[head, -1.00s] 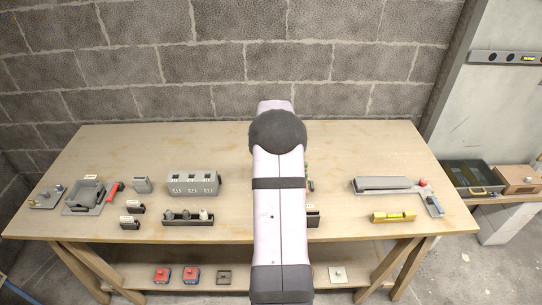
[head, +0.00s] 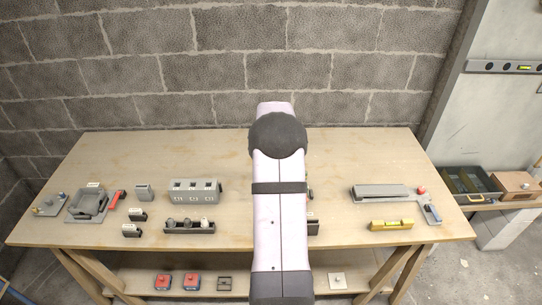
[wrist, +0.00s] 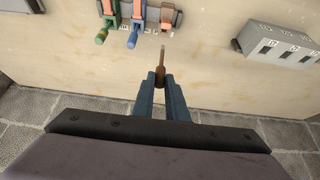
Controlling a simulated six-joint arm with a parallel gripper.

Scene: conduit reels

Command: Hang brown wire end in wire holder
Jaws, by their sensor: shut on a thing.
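In the wrist view, my gripper (wrist: 160,84) is shut on a thin brown wire end (wrist: 161,68), whose paler tip points up the picture. Just beyond that tip, at the top edge, is what looks like the wire holder (wrist: 169,16), with a row of orange and brown clips. A green wire end (wrist: 102,34) and a blue wire end (wrist: 135,36) sit side by side there, left of the brown one. The brown tip appears just short of the rightmost clip; contact cannot be told. In the head view my arm hides the gripper and most of this area.
A grey slotted block (wrist: 275,45) stands to the right in the wrist view. The wooden table (head: 330,150) also bears a grey socket box (head: 194,191), a rack of knobs (head: 189,227) and a yellow level (head: 391,225). The table's back strip is clear.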

